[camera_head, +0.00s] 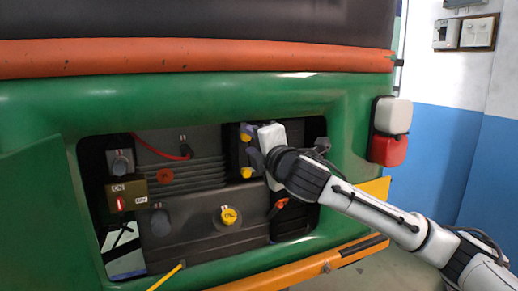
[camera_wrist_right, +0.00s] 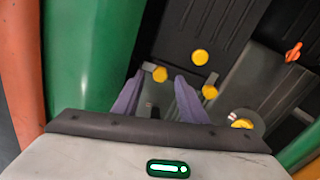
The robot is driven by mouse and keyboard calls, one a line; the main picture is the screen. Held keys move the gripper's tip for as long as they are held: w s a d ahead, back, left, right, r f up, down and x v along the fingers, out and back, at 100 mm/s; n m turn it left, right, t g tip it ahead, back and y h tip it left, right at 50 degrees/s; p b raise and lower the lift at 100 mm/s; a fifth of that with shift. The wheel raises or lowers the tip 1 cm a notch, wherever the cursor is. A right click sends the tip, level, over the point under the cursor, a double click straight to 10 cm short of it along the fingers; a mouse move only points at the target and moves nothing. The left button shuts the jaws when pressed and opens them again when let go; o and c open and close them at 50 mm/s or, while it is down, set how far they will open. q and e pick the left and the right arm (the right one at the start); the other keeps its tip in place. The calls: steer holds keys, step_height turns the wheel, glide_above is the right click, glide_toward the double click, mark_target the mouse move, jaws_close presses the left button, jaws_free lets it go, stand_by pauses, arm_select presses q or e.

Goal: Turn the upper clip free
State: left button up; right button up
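The upper clip (camera_head: 246,131) is a small yellow piece at the top of a dark box in the open engine bay. A second yellow clip (camera_head: 247,172) sits below it. My right gripper (camera_head: 250,150) reaches in from the right, close beside the clips. In the right wrist view my two purple-grey fingers (camera_wrist_right: 158,95) are spread apart. A yellow piece (camera_wrist_right: 160,74), apparently the upper clip, shows between and beyond their tips. I cannot tell whether a finger touches it. Another yellow piece (camera_wrist_right: 210,92) lies outside the fingers. My left gripper is not in view.
The green body (camera_head: 350,120) frames the bay. A yellow filler cap (camera_head: 228,215) and a red switch (camera_head: 120,203) lie lower and left. A white-and-red lamp (camera_head: 390,130) stands out right of the bay, above my right arm. A yellow bumper (camera_head: 300,268) runs below.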

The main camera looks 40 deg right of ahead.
steer(key=b+v, duration=0.1)
steer(key=v, duration=0.8)
steer(key=shift+b, duration=0.4)
steer(key=shift+d, duration=0.1)
steer(key=a+f+m+g+y, duration=0.2)
steer(key=a+f, duration=0.2)
steer(key=f, duration=0.8)
steer(key=s+a+f+m+g+y, duration=0.15)
steer(key=a+f, duration=0.25)
steer(key=f, duration=0.7)
steer(key=a+f+m+g+y, duration=0.2)
steer(key=a+f+m+y, duration=0.15)
steer(key=f, duration=0.85)
steer(key=s+a+f+m+g, duration=0.1)
steer(key=s+a+f+m, duration=0.3)
steer(key=s+f, duration=0.7)
steer(key=s+a+f+m+g, duration=0.2)
steer(key=s+a+f+m, duration=0.2)
steer(key=s+f, duration=0.8)
steer(key=shift+a+f+m, duration=0.35)
steer(key=shift+a+m, duration=0.05)
steer(key=shift+a, duration=0.25)
